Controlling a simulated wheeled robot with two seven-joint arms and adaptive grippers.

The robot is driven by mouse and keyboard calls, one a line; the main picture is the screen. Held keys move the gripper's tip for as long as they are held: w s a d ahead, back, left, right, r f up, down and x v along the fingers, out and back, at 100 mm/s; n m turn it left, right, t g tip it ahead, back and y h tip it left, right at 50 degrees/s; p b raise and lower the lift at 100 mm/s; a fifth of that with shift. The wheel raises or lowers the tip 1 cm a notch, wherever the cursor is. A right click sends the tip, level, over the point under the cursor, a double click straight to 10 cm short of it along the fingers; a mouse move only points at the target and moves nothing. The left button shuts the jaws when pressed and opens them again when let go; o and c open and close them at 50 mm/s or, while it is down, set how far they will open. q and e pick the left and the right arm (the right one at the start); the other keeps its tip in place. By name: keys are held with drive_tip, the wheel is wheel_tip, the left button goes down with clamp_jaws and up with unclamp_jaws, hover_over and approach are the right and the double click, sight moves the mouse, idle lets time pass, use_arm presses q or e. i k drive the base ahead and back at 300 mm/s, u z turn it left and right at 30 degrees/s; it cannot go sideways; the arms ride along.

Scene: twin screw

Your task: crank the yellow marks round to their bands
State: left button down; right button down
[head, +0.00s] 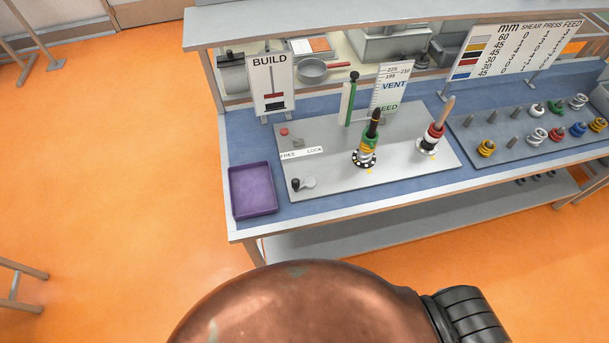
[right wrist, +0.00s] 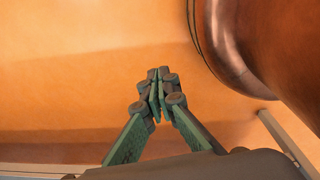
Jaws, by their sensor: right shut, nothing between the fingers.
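Two upright posts stand on a grey plate (head: 330,170) in the head view. The left post (head: 369,140) carries green, yellow and white rings, has a dark tip, and rises from a black-and-white dotted dial. The right post (head: 433,136) carries red, white and dark rings below a wooden-coloured tip, also on a dotted dial. Small yellow marks (head: 369,171) show at the dials' front edges; their exact alignment is too small to tell. A black knob (head: 296,184) sits at the plate's front left. My right gripper (right wrist: 158,95) is shut and empty, away from the plate. My left gripper is out of view.
A purple tray (head: 254,190) lies left of the plate. A BUILD sign (head: 270,83), a VENT/FEED gauge (head: 391,86) and a green-and-white upright (head: 349,100) stand behind. A pegged board (head: 530,128) with coloured rings and springs is at right. Orange floor surrounds the bench.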

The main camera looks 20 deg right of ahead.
sight(310, 181)
drive_tip(key=k, duration=1.3)
drive_tip(key=u, duration=0.6)
drive_tip(key=i, duration=0.65)
drive_tip(key=u, duration=0.55)
drive_tip(key=i, duration=0.75)
drive_tip(key=z, duration=0.9)
drive_tip(key=i, duration=0.5)
drive_tip(key=z, duration=0.5)
